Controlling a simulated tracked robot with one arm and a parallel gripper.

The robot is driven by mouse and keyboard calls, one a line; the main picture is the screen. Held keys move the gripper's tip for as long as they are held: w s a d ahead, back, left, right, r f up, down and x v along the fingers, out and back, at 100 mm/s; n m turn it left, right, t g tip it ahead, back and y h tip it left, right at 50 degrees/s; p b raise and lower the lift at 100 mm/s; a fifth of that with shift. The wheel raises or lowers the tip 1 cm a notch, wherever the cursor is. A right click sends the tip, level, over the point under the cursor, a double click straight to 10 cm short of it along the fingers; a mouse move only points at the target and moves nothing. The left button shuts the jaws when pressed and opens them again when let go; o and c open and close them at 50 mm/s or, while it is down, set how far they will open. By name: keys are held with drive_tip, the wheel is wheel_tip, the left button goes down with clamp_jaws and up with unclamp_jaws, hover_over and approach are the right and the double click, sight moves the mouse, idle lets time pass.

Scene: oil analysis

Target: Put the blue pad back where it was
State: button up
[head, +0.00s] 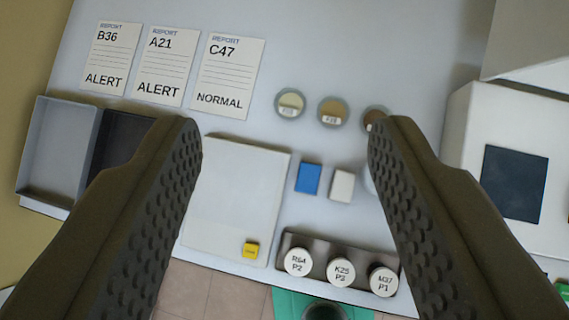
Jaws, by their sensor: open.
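The blue pad (308,178) is a small blue block lying on the light table, just right of a pale square plate. A white block (342,185) of similar size lies close to its right. My gripper (285,145) is open, with one dark ridged finger on the left and one on the right. The blue pad shows in the gap between the fingers, apart from both. Nothing is held. How high the fingers are above the table is hard to tell.
A rack (318,252) holds three white-capped bottles. Three round sample jars (333,112) stand behind, the right one partly hidden. Report cards (228,75), a grey tray (60,150) and a white machine (460,120) stand around.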

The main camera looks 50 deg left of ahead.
drive_tip(key=s+r+t, duration=0.2)
drive_tip(key=s+r, duration=0.2)
drive_tip(key=r, duration=0.3)
drive_tip(key=s+r+n+t, duration=0.1)
drive_tip(key=s+r, duration=0.3)
drive_tip(key=r, duration=0.4)
drive_tip(key=s+r+t, duration=0.3)
drive_tip(key=s+r, duration=0.2)
drive_tip(key=r, duration=0.3)
drive_tip(key=shift+d+r+n+t, duration=0.2)
drive_tip(key=shift+n+t, duration=0.1)
drive_tip(key=shift+t, duration=0.1)
drive_tip(key=shift+f, duration=0.1)
wheel_tip(320, 180, down, 4)
drive_tip(key=b, duration=0.4)
